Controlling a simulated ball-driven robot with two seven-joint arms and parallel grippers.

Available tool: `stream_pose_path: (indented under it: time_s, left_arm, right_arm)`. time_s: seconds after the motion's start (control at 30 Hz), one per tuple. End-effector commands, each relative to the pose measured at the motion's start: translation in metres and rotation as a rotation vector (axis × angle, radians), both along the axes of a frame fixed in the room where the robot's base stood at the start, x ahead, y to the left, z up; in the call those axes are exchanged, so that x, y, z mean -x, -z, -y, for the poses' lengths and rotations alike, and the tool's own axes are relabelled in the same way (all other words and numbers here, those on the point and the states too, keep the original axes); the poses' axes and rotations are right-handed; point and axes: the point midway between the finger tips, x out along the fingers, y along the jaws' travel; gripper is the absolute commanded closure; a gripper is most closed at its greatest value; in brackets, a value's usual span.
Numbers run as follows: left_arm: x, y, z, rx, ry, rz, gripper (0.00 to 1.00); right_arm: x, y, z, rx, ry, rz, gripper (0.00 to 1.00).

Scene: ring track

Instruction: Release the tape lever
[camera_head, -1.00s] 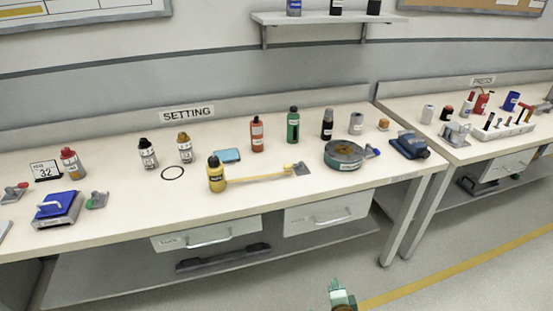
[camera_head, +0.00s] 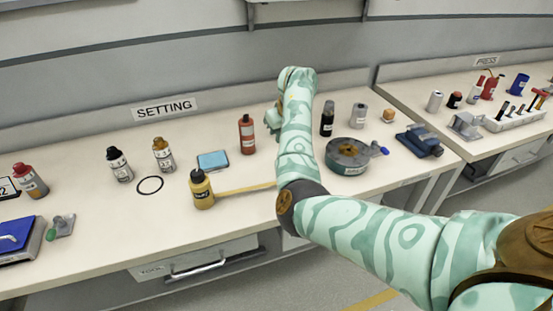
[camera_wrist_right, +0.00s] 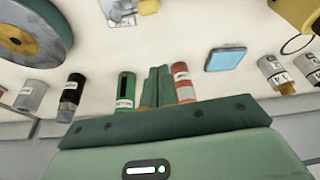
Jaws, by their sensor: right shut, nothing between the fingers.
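A round grey-green tape reel (camera_head: 349,166) with a brown hub stands on the bench, with a blue-tipped lever (camera_head: 383,151) on its right side. The reel also shows in the wrist view (camera_wrist_right: 47,42), top left. A flat yellow strip (camera_head: 243,190) runs right from a yellow bottle (camera_head: 200,190); my right arm hides its far end in the head view. The wrist view shows a grey block with a yellow end piece (camera_wrist_right: 118,10). My right gripper (camera_wrist_right: 156,84) is shut and empty, appearing between the green and red bottles. My left gripper is not in view.
The red bottle (camera_head: 246,134), a black bottle (camera_head: 327,118) and the green bottle (camera_wrist_right: 124,90) stand near the arm. A blue pad (camera_head: 213,161) and a black ring (camera_head: 150,185) lie left. A blue device (camera_head: 419,141) sits right of the reel.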

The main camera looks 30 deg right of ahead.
Motion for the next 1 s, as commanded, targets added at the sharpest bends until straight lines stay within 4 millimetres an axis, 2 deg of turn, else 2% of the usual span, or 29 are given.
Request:
stream_pose_path:
  time_s: [0.37, 0.47, 0.87, 0.9, 1.0]
  left_arm:
    - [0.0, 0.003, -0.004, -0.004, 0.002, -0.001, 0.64]
    - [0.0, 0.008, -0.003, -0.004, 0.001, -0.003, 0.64]
    - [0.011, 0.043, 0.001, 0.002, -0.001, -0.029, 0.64]
    - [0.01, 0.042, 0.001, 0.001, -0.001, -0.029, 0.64]
    - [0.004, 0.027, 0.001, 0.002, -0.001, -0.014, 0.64]
  right_arm:
    - [-0.001, 0.006, 0.002, 0.005, 0.0, -0.003, 1.0]
    - [-0.005, 0.019, 0.002, 0.006, -0.002, -0.006, 1.0]
    - [-0.033, 0.1, 0.004, 0.008, -0.002, -0.009, 1.0]
    - [-0.032, 0.103, 0.004, 0.007, -0.001, -0.009, 1.0]
    - [-0.014, 0.095, 0.003, 0.008, 0.0, -0.002, 1.0]
